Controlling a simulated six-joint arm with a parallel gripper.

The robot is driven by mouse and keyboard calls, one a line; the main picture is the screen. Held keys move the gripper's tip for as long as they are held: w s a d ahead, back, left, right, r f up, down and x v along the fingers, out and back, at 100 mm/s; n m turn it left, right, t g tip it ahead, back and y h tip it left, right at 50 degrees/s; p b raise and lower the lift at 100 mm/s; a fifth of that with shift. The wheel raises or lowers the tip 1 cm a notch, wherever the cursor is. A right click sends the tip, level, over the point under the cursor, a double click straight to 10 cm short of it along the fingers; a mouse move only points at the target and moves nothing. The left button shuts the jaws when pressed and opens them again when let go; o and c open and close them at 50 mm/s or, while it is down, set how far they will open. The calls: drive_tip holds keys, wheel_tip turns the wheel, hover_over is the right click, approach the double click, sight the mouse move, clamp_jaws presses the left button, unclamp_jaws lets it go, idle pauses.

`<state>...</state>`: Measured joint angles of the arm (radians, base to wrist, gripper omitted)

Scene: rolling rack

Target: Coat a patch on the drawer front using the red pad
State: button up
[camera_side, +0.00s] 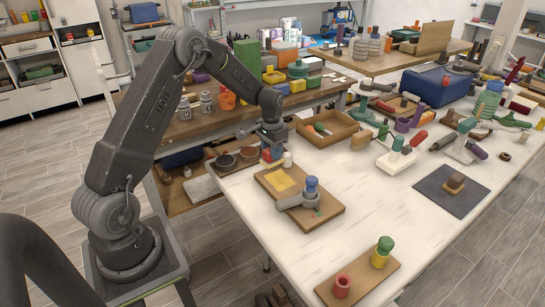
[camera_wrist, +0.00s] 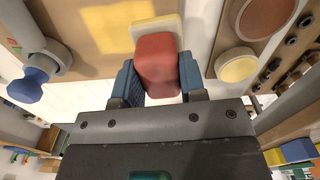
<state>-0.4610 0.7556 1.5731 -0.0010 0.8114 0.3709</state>
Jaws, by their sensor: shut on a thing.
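The red pad (camera_wrist: 157,62) sits between the two blue fingers of my gripper (camera_wrist: 156,75) in the wrist view, and the gripper is shut on it. In the side view, my gripper (camera_side: 272,150) is low over the white table's left edge, with a bit of red (camera_side: 267,156) at its tip. A flat wooden board, which looks like the drawer front (camera_side: 327,212), lies to the right of the gripper. It has a yellow patch (camera_side: 279,180) and a grey handle with a blue knob (camera_side: 311,186). The patch (camera_wrist: 108,22) also shows in the wrist view. I cannot tell whether the pad touches anything.
A wooden tray (camera_side: 349,125) is behind. A board with red and green-yellow pieces (camera_side: 360,276) lies at the front. Clear table lies right of the drawer front.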

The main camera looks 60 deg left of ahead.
drive_tip(key=shift+r, duration=2.15)
